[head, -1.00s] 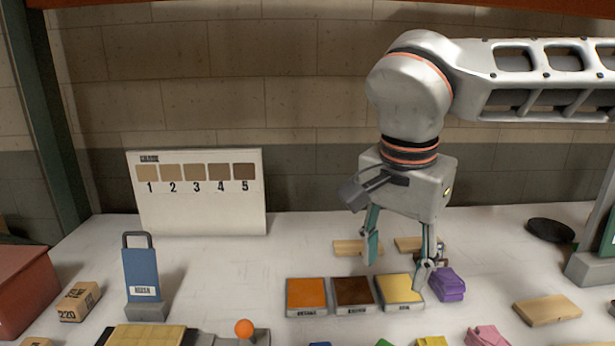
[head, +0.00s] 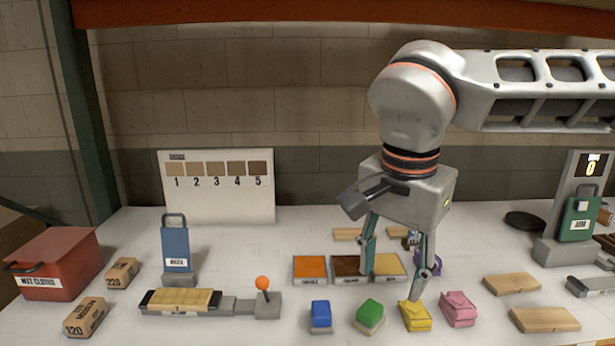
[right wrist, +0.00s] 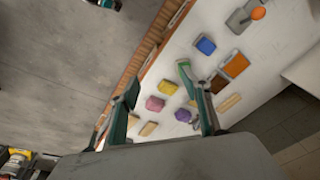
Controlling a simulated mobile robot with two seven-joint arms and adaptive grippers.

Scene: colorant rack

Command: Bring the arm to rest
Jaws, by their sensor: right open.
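My right gripper (head: 391,287) hangs fingers down over the white table in the head view, its arm coming in from the right. Its two fingers are spread and nothing is between them. In the head view they overlap the yellow colorant tray (head: 388,265) and the yellow block (head: 414,316); I cannot tell the exact height. The open fingers also show in the right wrist view (right wrist: 165,118), with the table well beyond them. My left gripper does not show.
Orange (head: 310,268) and brown (head: 345,267) trays sit beside the yellow one. Blue (head: 321,315), green (head: 369,315) and pink (head: 458,308) blocks stand in front. A grade board (head: 216,205) stands behind.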

